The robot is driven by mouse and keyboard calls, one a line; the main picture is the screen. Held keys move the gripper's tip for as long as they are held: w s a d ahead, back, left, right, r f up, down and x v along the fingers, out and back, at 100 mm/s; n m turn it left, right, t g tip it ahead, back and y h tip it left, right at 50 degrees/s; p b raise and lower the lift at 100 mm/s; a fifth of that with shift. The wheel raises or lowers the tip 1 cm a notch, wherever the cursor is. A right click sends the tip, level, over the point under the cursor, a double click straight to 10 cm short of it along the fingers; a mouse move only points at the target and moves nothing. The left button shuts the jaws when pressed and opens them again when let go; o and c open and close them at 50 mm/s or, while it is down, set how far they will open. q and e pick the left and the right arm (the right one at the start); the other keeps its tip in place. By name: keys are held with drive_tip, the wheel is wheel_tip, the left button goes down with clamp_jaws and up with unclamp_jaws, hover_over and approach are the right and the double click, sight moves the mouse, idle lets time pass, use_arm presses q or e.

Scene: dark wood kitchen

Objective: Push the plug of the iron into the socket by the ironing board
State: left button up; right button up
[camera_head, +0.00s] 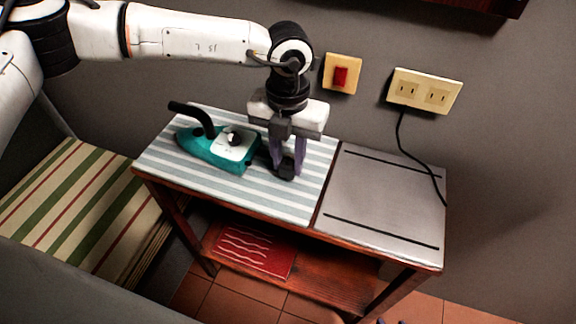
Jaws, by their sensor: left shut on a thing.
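The teal iron (218,146) with a black handle and a white top part lies on the striped ironing board (180,170). My left gripper (287,166) points down over the board, just right of the iron. Its fingers are shut on a small black thing, which looks like the plug (286,172); it is partly hidden between them. I cannot tell whether it touches the board. The cream double socket (424,92) is on the wall behind, up and right of my gripper.
A red switch (341,76) on a tan plate is left of the socket. A black cord (401,140) runs from below the socket to the grey panel (380,205) right of the board. A red cloth (254,250) lies on the lower shelf. A striped seat (70,205) stands left.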

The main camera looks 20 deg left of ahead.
sight(281, 166)
use_arm(q)
wheel_tip(281, 166, up, 8)
drive_tip(key=shift+r+b, duration=0.1)
drive_tip(key=shift+b, duration=0.3)
drive_tip(key=m, duration=0.2)
drive_tip(key=s+a+m, duration=0.1)
drive_tip(key=m, duration=0.1)
drive_tip(key=shift+s+f, duration=0.1)
drive_tip(key=shift+f, duration=0.3)
drive_tip(key=s+a+f+m, duration=0.1)
drive_tip(key=s+m, duration=0.3)
drive_tip(key=m, duration=1.1)
drive_tip(key=s+a+f+m, duration=0.1)
drive_tip(key=s+a+m, duration=0.3)
drive_tip(key=m, duration=1.2)
drive_tip(key=shift+s+a+f+m, duration=0.3)
drive_tip(key=shift+s+f, duration=0.1)
drive_tip(key=shift+s, duration=0.4)
